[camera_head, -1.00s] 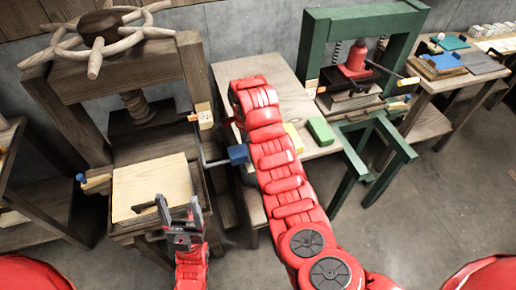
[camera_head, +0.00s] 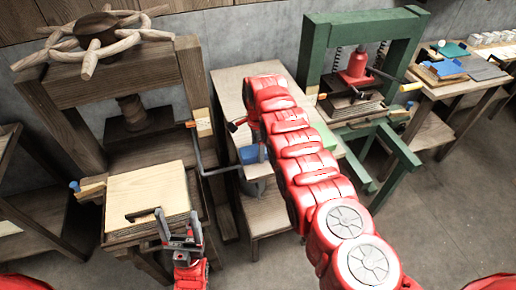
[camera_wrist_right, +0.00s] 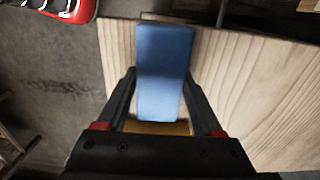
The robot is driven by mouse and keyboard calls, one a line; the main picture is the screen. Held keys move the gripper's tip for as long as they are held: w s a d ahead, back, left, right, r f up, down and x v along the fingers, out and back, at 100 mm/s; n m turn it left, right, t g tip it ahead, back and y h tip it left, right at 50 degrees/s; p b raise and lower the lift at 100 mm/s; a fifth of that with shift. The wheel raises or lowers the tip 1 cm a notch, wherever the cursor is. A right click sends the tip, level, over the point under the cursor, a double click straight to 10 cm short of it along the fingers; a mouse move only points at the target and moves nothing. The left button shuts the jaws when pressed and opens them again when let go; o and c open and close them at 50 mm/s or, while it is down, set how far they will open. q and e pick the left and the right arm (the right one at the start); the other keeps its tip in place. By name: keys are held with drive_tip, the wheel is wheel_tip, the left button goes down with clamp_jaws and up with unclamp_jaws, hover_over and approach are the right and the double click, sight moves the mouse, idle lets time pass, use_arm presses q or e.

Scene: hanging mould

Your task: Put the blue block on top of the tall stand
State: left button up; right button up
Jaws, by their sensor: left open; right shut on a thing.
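The blue block (camera_wrist_right: 163,58) is between the fingers of my right gripper (camera_wrist_right: 161,85) in the right wrist view, over pale wooden boards. The gripper is shut on it. A yellow piece (camera_wrist_right: 157,128) shows just behind the block, close to the palm. In the head view my right arm hides most of this gripper; a blue patch (camera_head: 250,154) shows beside the arm at the middle table's left edge, and I cannot tell whether it is the block or a crank grip. My left gripper (camera_head: 176,222) is open and empty before the left press. I cannot make out the tall stand.
The wooden press (camera_head: 120,80) stands at left, with a pale board (camera_head: 148,195) on its bed and a crank rod reaching right. The middle table (camera_head: 228,85) holds a green block (camera_head: 326,136). A green press (camera_head: 316,50) stands right of it. Floor at right is clear.

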drive_tip(key=shift+f, duration=0.2)
drive_tip(key=o, duration=1.5)
drive_tip(key=shift+c, duration=0.2)
drive_tip(key=shift+r, duration=0.15)
drive_tip(key=shift+r, duration=0.1)
drive_tip(key=shift+r, duration=0.3)
wheel_tip(320, 180, up, 11)
drive_tip(key=b, duration=0.3)
